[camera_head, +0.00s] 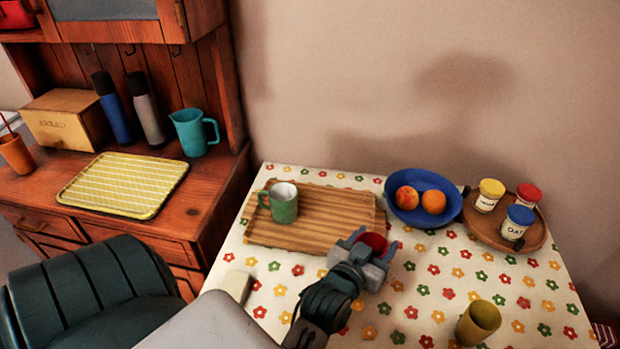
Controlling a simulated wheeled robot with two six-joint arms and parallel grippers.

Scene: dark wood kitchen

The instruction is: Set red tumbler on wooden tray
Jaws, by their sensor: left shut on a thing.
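The red tumbler (373,242) is held in my left gripper (367,249), whose jaws are shut on it. Only its rim and inside show; the gripper hides the rest. It shows at the front right corner of the wooden tray (325,215), and I cannot tell whether it is over the tray or just beside it, or its height. The tray lies on the flowered tablecloth, with a green mug (284,205) upright on its left part. The right part of the tray is bare. My right gripper is not in view.
A blue bowl (452,208) with two fruits stands right of the tray. A round wooden board (533,238) holds three lidded jars. A yellow tumbler (478,322) stands at the front right. A pale block (237,285) lies at the left edge.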

